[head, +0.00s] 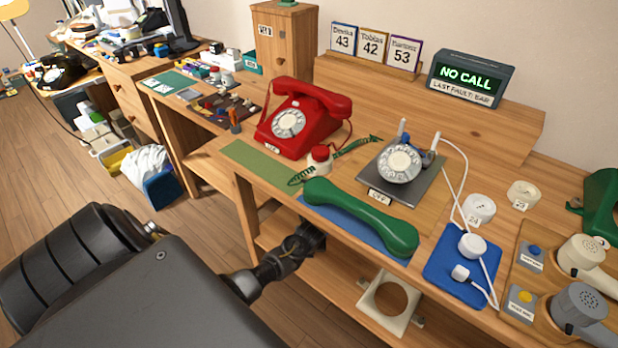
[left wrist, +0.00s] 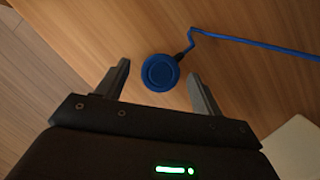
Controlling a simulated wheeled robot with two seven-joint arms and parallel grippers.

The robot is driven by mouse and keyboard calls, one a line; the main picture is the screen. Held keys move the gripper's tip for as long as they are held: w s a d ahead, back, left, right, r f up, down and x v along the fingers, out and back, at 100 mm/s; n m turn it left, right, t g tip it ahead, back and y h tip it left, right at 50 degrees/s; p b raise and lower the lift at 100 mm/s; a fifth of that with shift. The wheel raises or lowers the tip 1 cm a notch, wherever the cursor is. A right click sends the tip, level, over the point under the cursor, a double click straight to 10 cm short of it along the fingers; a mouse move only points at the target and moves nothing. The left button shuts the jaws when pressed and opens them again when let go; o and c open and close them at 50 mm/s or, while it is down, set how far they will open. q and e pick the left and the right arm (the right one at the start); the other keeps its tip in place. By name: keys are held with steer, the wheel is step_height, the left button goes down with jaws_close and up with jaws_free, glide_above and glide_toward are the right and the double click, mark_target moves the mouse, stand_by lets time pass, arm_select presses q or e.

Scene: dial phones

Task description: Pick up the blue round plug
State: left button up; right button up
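The blue round plug (left wrist: 160,72) shows in the left wrist view, against a wooden surface, with a blue cord (left wrist: 250,41) running from it to the right. My left gripper (left wrist: 158,71) is open; its two fingers stand on either side of the plug in the picture, and no contact shows. In the head view my left gripper (head: 308,236) reaches under the front edge of the desk top, partly hidden. The plug cannot be made out in the head view. My right gripper is not in view.
The desk top (head: 340,168) overhangs my left gripper, with a lower shelf (head: 330,290) below. A white frame with a round hole (head: 365,297) is on the right of that shelf. Above are a green handset (head: 360,217), a red phone (head: 303,112) and a blue mat (head: 435,279) with white plugs.

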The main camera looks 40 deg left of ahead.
arm_select(q)
steer(key=c, duration=1)
steer(key=shift+o, duration=0.2)
steer(key=shift+r, duration=0.1)
